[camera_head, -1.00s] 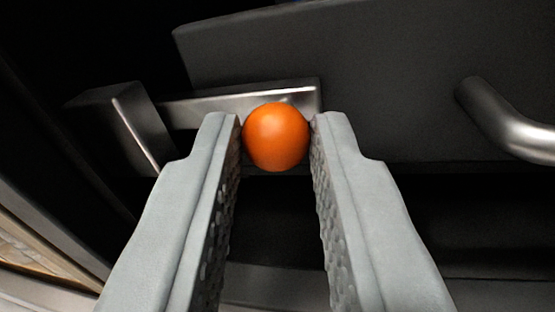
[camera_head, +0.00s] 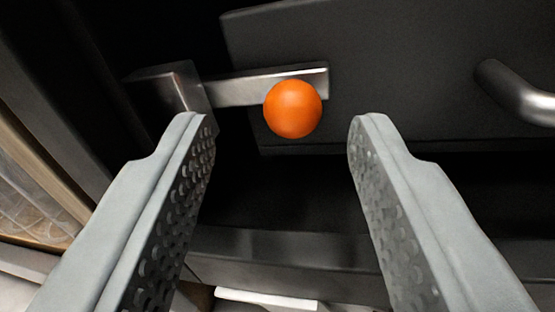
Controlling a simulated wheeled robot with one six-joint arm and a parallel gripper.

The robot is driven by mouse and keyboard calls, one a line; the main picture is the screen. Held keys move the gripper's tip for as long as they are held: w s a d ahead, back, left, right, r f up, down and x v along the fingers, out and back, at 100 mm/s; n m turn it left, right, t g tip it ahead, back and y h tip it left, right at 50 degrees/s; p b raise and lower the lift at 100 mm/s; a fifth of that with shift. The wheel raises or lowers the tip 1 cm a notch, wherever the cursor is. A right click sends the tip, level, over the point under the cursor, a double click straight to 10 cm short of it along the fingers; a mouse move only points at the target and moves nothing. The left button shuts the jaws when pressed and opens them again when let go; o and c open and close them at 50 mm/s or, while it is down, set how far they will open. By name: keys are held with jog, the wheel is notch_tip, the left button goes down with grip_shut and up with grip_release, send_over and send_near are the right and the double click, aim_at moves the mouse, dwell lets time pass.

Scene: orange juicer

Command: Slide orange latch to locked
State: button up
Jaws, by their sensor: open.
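The orange latch knob (camera_head: 293,109) is a round ball on a flat metal latch bar (camera_head: 268,85). The left end of the bar meets a metal bracket (camera_head: 170,90) on the frame; I cannot tell how deep it sits in it. The bar lies across the left edge of a dark panel (camera_head: 400,65). My gripper (camera_head: 282,122) is wide open and empty. The knob shows between the fingertips, a little beyond them, with a clear gap to each finger.
A curved metal handle (camera_head: 515,95) sticks out of the dark panel at the right. A dark ledge runs below the panel, with a white strip (camera_head: 266,299) under it. A frame with a wood-coloured part (camera_head: 35,190) stands at the left.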

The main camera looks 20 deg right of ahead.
jog(key=v, duration=1.5)
jog(key=shift+a, duration=0.2)
jog(key=shift+s+r, duration=0.1)
jog(key=shift+s, duration=0.05)
